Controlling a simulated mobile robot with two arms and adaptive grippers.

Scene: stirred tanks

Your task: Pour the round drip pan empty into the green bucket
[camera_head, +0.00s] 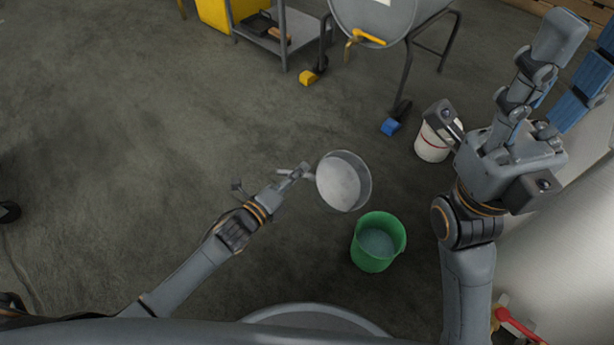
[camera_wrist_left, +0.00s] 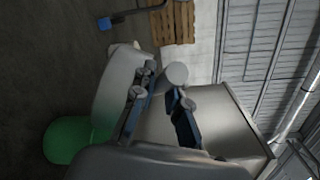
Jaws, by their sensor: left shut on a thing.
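The round drip pan (camera_head: 344,182) is a shallow grey metal pan with a pale inside. It is tilted, its open face toward the head camera, up and left of the green bucket (camera_head: 373,250). I cannot tell how much liquid is in it. The bucket stands upright on the floor with grey-blue liquid inside. My left gripper (camera_head: 301,170) is shut on the pan's handle, at the pan's left side. The left wrist view shows the pan (camera_wrist_left: 118,85) with the bucket (camera_wrist_left: 68,140) beyond it. My right gripper (camera_head: 530,85) is raised at the right; its finger opening is unclear.
A white bucket with a red band (camera_head: 432,142) stands behind my right arm. A grey tank on legs (camera_head: 375,18) and a grey cart (camera_head: 275,35) stand at the back. A red-handled valve (camera_head: 517,325) is at lower right.

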